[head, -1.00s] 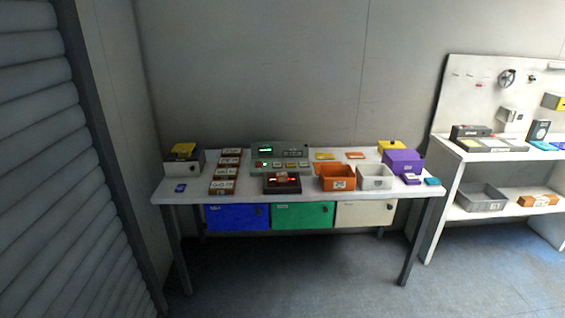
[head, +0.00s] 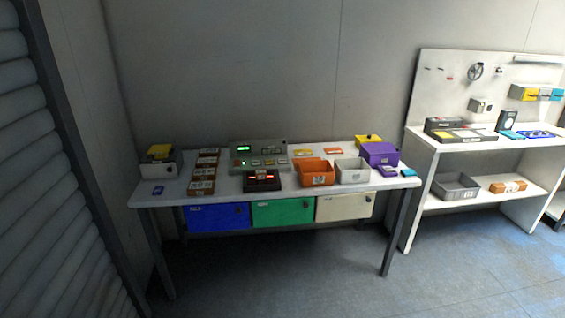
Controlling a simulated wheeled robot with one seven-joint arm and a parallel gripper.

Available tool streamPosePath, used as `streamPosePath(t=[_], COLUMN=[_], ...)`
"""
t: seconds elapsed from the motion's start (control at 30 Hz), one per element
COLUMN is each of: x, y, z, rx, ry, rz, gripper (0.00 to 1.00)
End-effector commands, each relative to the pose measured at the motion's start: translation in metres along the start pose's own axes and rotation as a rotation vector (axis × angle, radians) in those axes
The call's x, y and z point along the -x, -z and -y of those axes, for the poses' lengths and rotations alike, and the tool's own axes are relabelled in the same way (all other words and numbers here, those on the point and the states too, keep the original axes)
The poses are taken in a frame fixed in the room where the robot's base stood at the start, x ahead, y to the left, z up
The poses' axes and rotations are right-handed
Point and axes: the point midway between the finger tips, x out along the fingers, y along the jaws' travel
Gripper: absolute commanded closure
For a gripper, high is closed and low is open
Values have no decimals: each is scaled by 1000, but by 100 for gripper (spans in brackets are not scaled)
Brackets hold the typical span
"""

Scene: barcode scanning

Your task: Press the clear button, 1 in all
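A grey-green console (head: 258,152) stands at the back middle of the white table. It has a lit green display (head: 243,148) and a row of small buttons (head: 262,162) along its lower front, one of them glowing green at the left. The button labels are too small to read, so I cannot tell which one is the clear button. A dark scanner unit (head: 262,181) with a red-orange glow sits in front of the console, with a small item on it. My gripper is not in view.
Brown labelled boxes (head: 204,172) stand in a row left of the console. An orange bin (head: 315,172), a white bin (head: 352,170) and a purple box (head: 380,153) stand to the right. A white workbench (head: 470,150) stands further right. The floor (head: 300,270) in front is clear.

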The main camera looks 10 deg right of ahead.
Motion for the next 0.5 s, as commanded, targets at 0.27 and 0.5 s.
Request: streamPosePath(t=[0.27, 0.5], x=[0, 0], y=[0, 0], z=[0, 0], rx=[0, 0], ry=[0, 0], rz=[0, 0], gripper=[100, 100])
